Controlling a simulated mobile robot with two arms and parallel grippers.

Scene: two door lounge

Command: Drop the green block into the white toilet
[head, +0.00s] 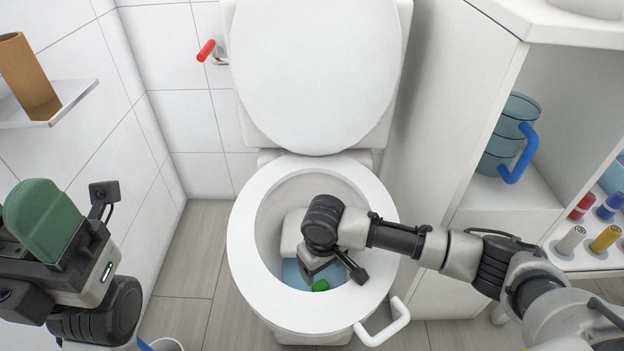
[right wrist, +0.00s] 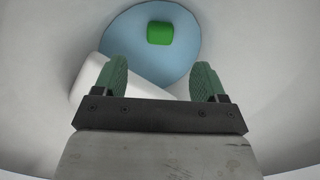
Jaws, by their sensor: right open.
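The white toilet (head: 243,245) stands with its lid raised, and its bowl also fills the right wrist view (right wrist: 260,60). The green block (head: 320,285) lies in the blue water at the bowl's bottom; it shows whole in the right wrist view (right wrist: 160,33). My right gripper (head: 330,275) reaches down into the bowl above the block. Its green-padded fingers are apart and empty in the right wrist view (right wrist: 160,75), with the block beyond the tips, touching neither. My left gripper (head: 50,225) is at the left edge, with a green pad showing; its opening is unclear.
A white blocky object (head: 291,232) lies in the bowl under my right gripper. A white cabinet (head: 490,215) with a teal mug (head: 505,135) stands right of the toilet. A shelf (head: 75,97) with a cardboard tube (head: 27,75) is on the left wall.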

